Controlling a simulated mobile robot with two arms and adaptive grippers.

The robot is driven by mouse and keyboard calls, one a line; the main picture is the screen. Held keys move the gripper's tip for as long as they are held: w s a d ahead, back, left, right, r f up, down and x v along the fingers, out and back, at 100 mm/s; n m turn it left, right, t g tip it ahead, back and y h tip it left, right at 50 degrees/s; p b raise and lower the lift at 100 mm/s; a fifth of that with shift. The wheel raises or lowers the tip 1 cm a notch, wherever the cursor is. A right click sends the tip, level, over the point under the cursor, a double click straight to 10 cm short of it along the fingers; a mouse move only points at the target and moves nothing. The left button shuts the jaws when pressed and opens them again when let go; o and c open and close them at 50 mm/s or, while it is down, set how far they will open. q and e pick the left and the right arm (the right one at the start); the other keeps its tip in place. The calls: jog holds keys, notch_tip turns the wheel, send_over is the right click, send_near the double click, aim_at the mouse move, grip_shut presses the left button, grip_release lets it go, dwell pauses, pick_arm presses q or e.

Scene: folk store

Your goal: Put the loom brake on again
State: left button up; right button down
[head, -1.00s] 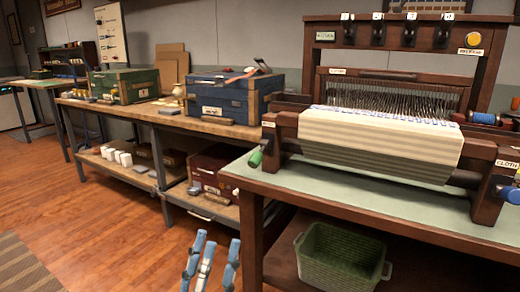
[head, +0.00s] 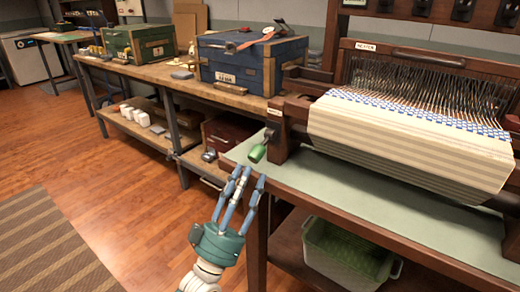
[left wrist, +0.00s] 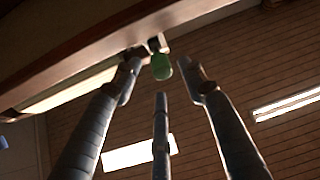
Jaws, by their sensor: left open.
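The loom (head: 320,110) stands on the table at the right in the head view, with striped cloth (head: 410,145) over its front beam. A lever with a green handle (head: 258,153), which looks like the brake, sticks out at the loom's left end. My left gripper (head: 245,178) is open, its blue fingers pointing up just below the green handle. In the left wrist view the green handle (left wrist: 161,67) shows beyond and between the spread fingertips (left wrist: 163,85). I cannot tell whether any finger touches it. My right gripper is not in view.
The loom table (head: 345,190) has a clear strip in front of the loom. A green basket (head: 350,250) sits on its lower shelf. A workbench (head: 150,78) behind holds a blue chest (head: 235,65) and a green chest (head: 138,42). The floor at left is open.

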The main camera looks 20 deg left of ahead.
aim_at(258, 153)
pick_arm(q)
jog(key=x, duration=0.7)
jog(key=shift+f, duration=0.1)
grip_shut()
